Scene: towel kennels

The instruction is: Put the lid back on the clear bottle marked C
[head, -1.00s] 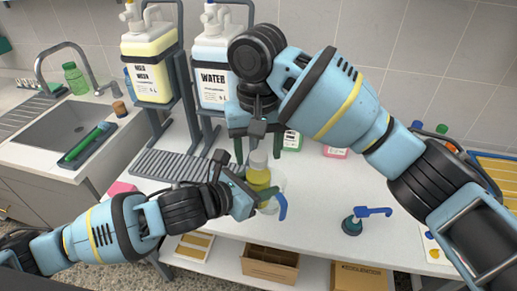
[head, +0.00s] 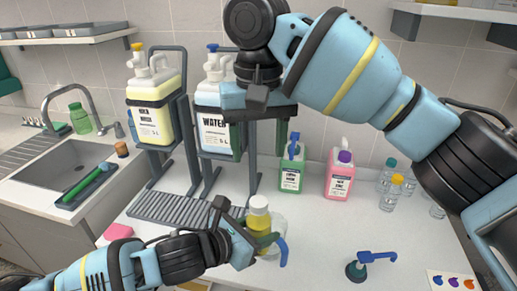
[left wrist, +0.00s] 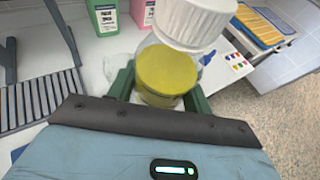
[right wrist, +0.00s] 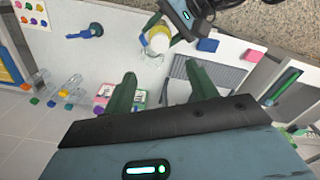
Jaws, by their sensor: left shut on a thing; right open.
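My left gripper (head: 258,240) is shut on a clear bottle with yellow contents (head: 260,222), held upright over the counter. A white ridged lid (head: 258,203) sits on top of this bottle; it also shows in the left wrist view (left wrist: 195,20). I cannot see whether the lid is tight, and no letter C is readable. My right gripper (right wrist: 158,85) is open and empty, high above the bottle and apart from the lid; its fingers are mostly hidden in the head view.
A clear vessel (head: 277,228) and a blue curved piece (head: 284,252) are beside the held bottle. Green (head: 291,178) and pink (head: 339,182) bottles stand behind. Small clear bottles (head: 390,192) stand at right. Two large jugs stand on racks.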

